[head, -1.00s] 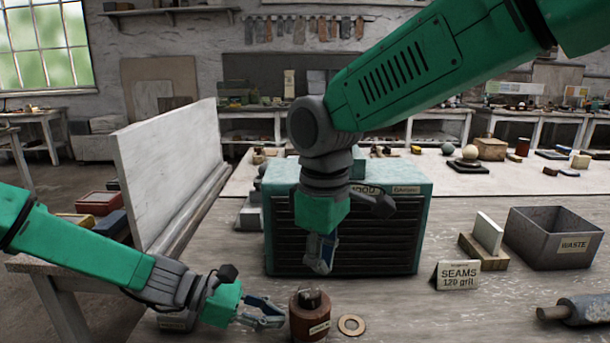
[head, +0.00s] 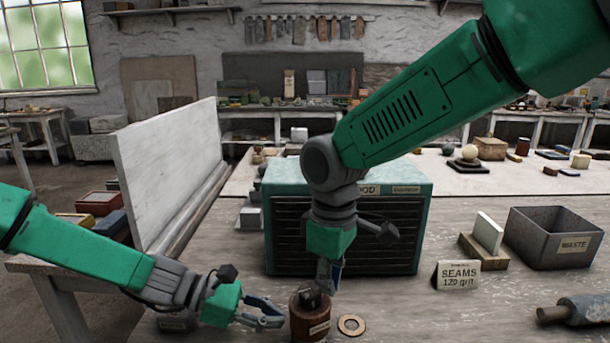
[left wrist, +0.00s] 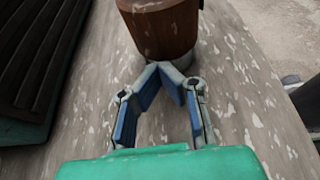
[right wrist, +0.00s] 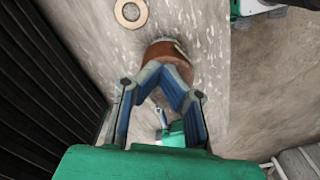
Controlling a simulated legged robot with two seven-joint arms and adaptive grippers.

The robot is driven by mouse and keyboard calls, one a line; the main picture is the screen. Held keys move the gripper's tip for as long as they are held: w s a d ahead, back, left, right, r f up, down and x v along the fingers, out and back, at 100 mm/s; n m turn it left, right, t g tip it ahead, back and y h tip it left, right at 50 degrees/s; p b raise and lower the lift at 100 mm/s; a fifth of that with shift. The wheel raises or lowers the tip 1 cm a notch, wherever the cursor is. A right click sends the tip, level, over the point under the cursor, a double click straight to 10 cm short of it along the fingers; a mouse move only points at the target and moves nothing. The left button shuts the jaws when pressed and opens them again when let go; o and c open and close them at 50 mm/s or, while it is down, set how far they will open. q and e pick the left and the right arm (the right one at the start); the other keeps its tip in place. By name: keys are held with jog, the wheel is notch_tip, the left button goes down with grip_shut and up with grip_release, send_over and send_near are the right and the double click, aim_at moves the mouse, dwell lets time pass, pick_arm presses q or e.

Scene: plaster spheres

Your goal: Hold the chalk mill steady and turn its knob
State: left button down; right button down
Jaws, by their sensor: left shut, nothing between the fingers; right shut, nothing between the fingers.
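The chalk mill (head: 310,322) is a brown cylinder with a pale label, upright on the bench at the bottom centre of the head view. Its dark knob (head: 309,298) is on top. My left gripper (head: 281,320) is shut and empty, its tips just left of the mill. In the left wrist view the mill's brown side (left wrist: 160,28) is beyond the closed tips (left wrist: 160,67). My right gripper (head: 329,288) is shut and empty, pointing down by the mill's top. In the right wrist view its tips (right wrist: 163,68) hide the knob and part of the mill (right wrist: 168,50).
A teal-topped cabinet with dark slats (head: 345,240) stands behind. A seams sign (head: 457,275), a waste bin (head: 555,240) and a grey roller (head: 588,310) are to the right. A white board (head: 170,170) stands left.

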aim_at(310, 295)
jog(key=shift+s+f, duration=0.15)
jog(key=shift+f, duration=0.25)
jog(key=shift+f, duration=0.15)
jog(key=shift+a, duration=0.55)
dwell(0.7)
jog(key=shift+s+a, duration=0.15)
jog(key=shift+s, duration=0.15)
dwell(0.4)
jog(key=shift+s+a, duration=0.25)
jog(key=shift+a, duration=0.1)
jog(key=shift+s+d, duration=0.1)
dwell(0.4)
